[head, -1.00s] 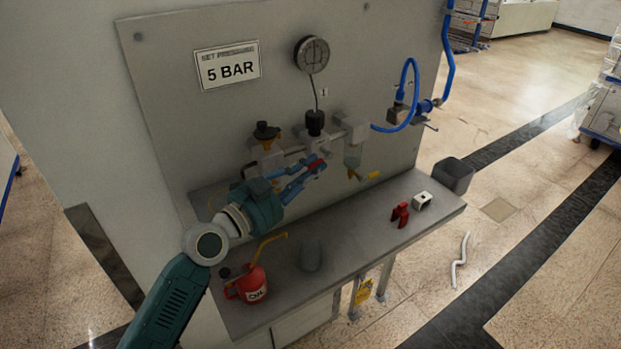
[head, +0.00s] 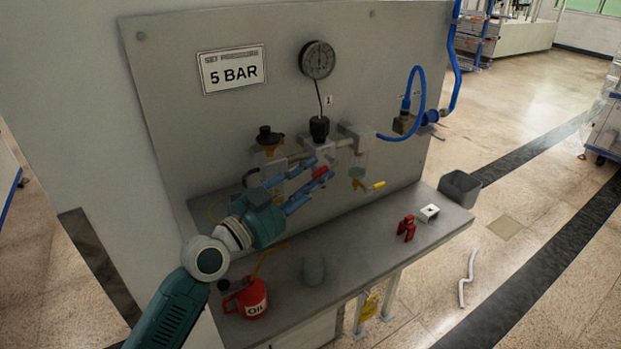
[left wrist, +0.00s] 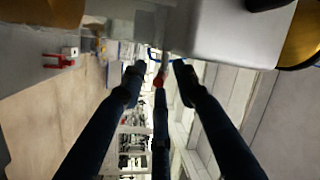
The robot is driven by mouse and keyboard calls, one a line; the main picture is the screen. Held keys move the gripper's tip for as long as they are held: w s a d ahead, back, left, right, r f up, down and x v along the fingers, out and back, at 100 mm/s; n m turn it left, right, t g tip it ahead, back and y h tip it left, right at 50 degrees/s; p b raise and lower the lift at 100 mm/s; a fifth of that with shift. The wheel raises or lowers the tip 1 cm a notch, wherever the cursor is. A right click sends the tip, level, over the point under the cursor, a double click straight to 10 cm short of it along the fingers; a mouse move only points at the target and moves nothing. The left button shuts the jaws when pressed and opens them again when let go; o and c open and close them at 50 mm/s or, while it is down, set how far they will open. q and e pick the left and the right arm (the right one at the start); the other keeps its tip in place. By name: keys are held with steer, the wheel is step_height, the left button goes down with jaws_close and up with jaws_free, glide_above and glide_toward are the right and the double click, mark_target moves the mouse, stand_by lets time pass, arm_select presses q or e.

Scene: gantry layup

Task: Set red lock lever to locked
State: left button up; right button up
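The small red lever (head: 320,172) sits on the pipework below the black regulator knob (head: 319,128) on the grey panel. My left gripper (head: 316,178) is at the lever, with its blue fingers spread around it. In the left wrist view the red lever (left wrist: 160,81) shows between the dark fingertips (left wrist: 160,74), with gaps to the left and right fingers. Whether the middle finger touches it I cannot tell. The lever's base is hidden behind the fingers. My right gripper is not in view.
A red oil can (head: 253,299) and a grey cup (head: 314,270) stand on the shelf (head: 350,250) below my left arm. A red clamp (head: 406,228) and a white block (head: 429,213) lie farther right. A yellow-handled valve (head: 377,185) is right of the gripper.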

arm_select(q)
steer(key=v, duration=1.2)
